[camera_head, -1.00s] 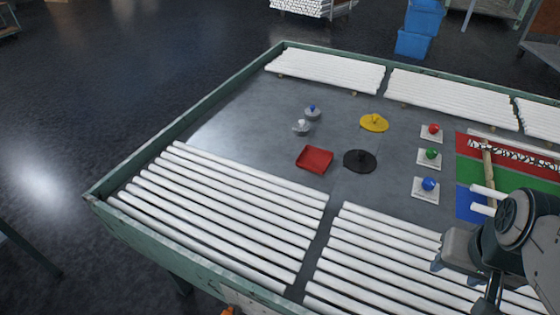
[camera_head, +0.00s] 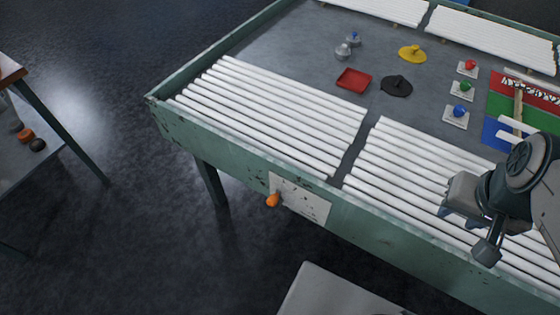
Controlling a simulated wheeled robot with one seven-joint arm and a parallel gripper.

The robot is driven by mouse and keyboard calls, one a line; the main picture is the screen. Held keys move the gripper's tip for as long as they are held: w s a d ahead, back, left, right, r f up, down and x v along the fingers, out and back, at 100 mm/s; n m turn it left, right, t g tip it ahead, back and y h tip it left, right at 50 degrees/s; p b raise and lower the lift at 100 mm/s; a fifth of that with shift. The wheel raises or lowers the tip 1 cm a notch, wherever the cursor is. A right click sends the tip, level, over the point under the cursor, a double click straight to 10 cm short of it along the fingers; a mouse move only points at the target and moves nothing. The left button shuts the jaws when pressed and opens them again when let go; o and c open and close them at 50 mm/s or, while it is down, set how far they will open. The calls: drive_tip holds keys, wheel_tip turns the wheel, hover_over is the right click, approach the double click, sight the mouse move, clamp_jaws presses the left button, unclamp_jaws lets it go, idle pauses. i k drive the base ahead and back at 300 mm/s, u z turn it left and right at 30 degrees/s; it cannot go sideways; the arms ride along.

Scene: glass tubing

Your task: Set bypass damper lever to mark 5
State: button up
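An orange knob (camera_head: 273,199) sticks out from the front side of the green table, at the left edge of a pale plate (camera_head: 302,201). It looks like the end of a lever; any marks on the plate are too small to read. My gripper (camera_head: 462,222) is at the right, above the white tubes on the table. It is well to the right of the orange knob and apart from it. Its fingers are partly seen, and nothing clear shows between them.
The green table (camera_head: 240,150) carries rows of white glass tubes (camera_head: 280,112), a red tray (camera_head: 354,80), yellow (camera_head: 412,53) and black (camera_head: 397,86) discs, and several colored knobs. A side table (camera_head: 55,150) stands at the left. The floor between is clear.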

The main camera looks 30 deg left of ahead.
sight(275, 201)
drive_tip(key=u, duration=0.85)
drive_tip(key=i, duration=0.35)
drive_tip(key=u, duration=0.1)
drive_tip(key=k, duration=0.4)
drive_tip(key=u, duration=1.25)
